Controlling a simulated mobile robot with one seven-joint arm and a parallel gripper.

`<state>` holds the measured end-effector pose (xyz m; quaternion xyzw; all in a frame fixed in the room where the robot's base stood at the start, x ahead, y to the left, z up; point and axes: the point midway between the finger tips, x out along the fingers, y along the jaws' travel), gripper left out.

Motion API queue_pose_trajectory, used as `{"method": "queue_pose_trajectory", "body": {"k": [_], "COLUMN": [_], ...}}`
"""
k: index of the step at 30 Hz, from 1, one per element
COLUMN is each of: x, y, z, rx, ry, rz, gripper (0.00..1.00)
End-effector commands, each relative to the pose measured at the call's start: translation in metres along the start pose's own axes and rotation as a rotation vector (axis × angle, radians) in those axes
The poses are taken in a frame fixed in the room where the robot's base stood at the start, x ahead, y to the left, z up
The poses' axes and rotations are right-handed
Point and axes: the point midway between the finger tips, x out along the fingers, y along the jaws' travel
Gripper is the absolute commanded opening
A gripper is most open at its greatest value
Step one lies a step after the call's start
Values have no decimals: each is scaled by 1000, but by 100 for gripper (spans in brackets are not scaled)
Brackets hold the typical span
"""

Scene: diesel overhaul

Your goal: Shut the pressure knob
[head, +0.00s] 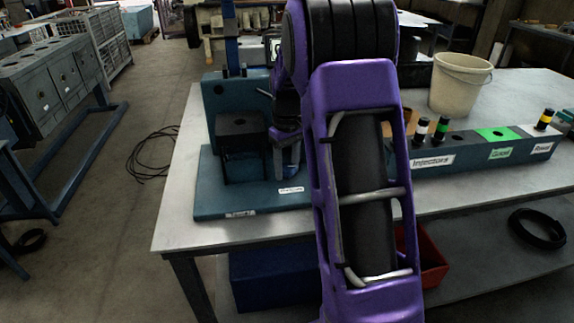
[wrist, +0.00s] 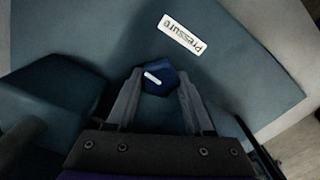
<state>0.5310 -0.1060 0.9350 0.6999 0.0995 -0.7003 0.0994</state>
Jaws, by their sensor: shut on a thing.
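The pressure knob (wrist: 157,79) is a small dark blue faceted knob with a white pointer line on top. In the wrist view it sits between the two fingertips of my gripper (wrist: 159,82), which is shut on it from both sides. The white pointer line slants, its upper end toward the left. A white "Pressure" label (wrist: 182,35) lies beside the knob on the blue-grey base plate. In the head view my gripper (head: 286,163) reaches down to the plate just behind the label, and my arm hides part of the area.
The blue test stand (head: 218,103) rises from the base plate (head: 235,205) at the left. A rack labelled Injectors (head: 470,153) holds several injectors at the right, with a beige bucket (head: 460,84) behind it. A red bin (head: 432,262) is under the table.

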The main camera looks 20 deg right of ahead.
Motion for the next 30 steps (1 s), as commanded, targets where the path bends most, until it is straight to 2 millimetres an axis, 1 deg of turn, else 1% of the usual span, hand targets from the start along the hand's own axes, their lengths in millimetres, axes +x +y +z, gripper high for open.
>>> {"method": "queue_pose_trajectory", "body": {"k": [3, 30], "x": [-3, -4], "y": [0, 3], "z": [-1, 0], "rx": [84, 932], "ry": [2, 4], "rz": [0, 1], "gripper": [0, 0]}}
